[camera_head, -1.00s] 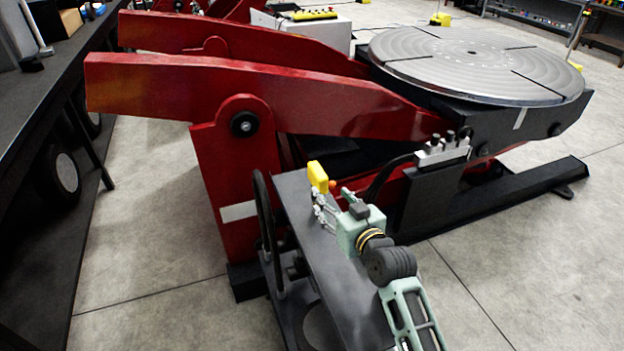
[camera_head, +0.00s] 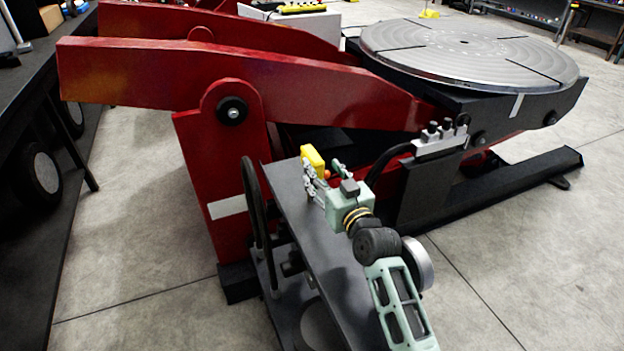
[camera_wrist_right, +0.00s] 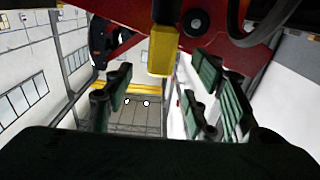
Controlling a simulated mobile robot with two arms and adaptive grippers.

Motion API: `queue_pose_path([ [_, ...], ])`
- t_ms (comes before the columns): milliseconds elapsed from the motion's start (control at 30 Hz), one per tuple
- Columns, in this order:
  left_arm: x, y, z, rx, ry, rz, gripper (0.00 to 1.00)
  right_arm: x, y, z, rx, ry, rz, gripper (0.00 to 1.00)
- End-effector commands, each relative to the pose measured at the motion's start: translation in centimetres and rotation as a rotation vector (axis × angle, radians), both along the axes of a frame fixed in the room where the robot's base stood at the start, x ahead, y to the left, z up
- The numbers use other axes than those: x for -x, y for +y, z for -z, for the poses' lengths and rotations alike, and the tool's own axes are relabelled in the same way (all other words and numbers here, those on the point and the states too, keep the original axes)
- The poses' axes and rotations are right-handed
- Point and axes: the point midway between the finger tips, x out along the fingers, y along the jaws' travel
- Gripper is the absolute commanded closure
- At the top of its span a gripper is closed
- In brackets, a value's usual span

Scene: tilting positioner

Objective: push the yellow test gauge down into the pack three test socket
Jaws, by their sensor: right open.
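The yellow test gauge (camera_head: 312,158) is a small yellow block by the far end of the dark bench-like plate in the head view. In the right wrist view the yellow gauge (camera_wrist_right: 161,52) hangs into the picture from the top, between the lines of the two fingers. My right gripper (camera_head: 322,186) is open, its fingers close to the gauge; whether they touch it I cannot tell. The wrist view shows its green-padded fingers (camera_wrist_right: 158,88) spread wide, with nothing clamped. I cannot make out the pack three test socket. My left gripper is not in view.
The red tilting positioner (camera_head: 240,80) with its round grooved table (camera_head: 470,50) stands behind. A grey block with several dark knobs (camera_head: 440,138) is right of the gripper. A black hoop handle (camera_head: 256,215) rises at the left of the dark plate (camera_head: 345,290). Open floor lies right.

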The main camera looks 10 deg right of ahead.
Motion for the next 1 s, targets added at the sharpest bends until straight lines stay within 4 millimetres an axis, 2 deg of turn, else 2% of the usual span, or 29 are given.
queue_pose_path([
  [33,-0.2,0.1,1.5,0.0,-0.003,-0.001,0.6,0.0,0.0,1.6,-0.001,0.0,0.0,0.49],
  [233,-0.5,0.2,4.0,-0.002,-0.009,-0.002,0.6,0.0,0.0,4.1,-0.001,0.0,0.0,0.49],
  [300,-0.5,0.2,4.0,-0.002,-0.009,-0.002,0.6,-1.1,0.2,3.5,-0.003,-0.004,0.001,0.49],
  [467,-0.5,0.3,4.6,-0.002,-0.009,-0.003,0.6,-2.3,0.4,3.4,-0.001,-0.001,0.0,0.49],
  [733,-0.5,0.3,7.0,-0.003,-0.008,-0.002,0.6,-6.3,1.2,3.6,-0.002,-0.001,0.001,0.49],
  [1000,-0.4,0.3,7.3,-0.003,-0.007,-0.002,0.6,-7.4,1.4,3.3,0.0,0.001,0.001,0.49],
])
